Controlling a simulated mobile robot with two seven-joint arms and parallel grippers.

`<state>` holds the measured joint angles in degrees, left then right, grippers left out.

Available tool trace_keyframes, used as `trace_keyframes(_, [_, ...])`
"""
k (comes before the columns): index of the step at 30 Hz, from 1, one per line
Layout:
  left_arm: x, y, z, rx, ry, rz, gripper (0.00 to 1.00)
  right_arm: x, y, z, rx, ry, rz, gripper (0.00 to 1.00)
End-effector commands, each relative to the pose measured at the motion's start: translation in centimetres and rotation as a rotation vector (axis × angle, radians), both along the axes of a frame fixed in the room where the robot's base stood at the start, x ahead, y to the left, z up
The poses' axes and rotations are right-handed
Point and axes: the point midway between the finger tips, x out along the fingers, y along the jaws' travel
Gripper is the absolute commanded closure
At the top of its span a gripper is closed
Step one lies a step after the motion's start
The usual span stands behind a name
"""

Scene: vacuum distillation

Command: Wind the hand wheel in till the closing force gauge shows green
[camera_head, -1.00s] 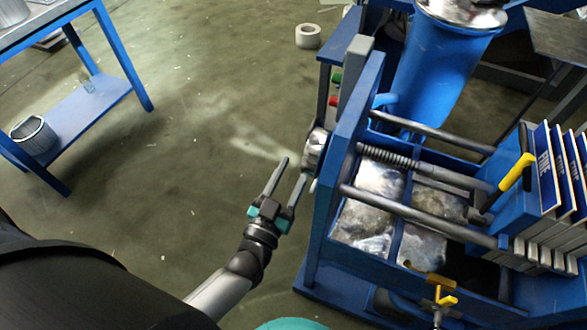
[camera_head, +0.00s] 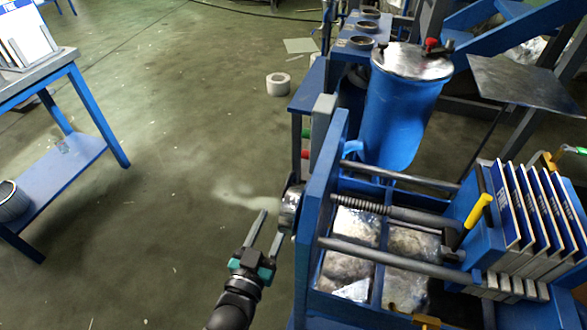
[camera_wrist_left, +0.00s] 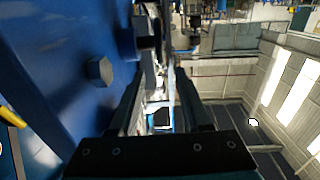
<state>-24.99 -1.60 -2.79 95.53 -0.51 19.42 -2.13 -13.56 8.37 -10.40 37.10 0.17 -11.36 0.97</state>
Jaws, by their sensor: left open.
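The hand wheel (camera_head: 291,208) is a small silvery metal piece on the outer left face of the blue end plate (camera_head: 322,200). A threaded screw (camera_head: 358,201) runs from that plate toward the stack of plates. My left gripper (camera_head: 271,226) is open, with its two fingers pointing up toward the wheel from its lower left. The far finger looks very close to the wheel; I cannot tell whether it touches. In the left wrist view, the open fingers (camera_wrist_left: 157,92) stand beside a blue surface with a hex bolt (camera_wrist_left: 100,71). I cannot make out a gauge reading. My right gripper is not in view.
Green (camera_head: 306,133) and red (camera_head: 305,154) pieces sit on a grey post behind the end plate. White-and-blue plates (camera_head: 545,205) and a yellow handle (camera_head: 479,211) are at right. A blue vessel (camera_head: 400,110) stands behind. The floor left of the press is open, up to a blue table (camera_head: 98,118).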

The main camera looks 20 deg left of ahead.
Motion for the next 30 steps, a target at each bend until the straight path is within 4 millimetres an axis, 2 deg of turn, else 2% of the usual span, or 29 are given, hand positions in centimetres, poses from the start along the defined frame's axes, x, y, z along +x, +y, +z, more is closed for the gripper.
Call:
trace_keyframes(5, [1.5,0.0,-0.1,0.0,-0.001,0.002,0.53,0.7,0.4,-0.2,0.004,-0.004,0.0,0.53])
trace_keyframes(14, [6.1,-0.2,-0.1,0.0,-0.002,0.002,0.53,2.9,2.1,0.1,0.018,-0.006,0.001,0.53])
trace_keyframes(30, [13.0,-0.4,-0.1,0.0,-0.001,0.001,0.53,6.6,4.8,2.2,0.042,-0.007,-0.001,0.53])
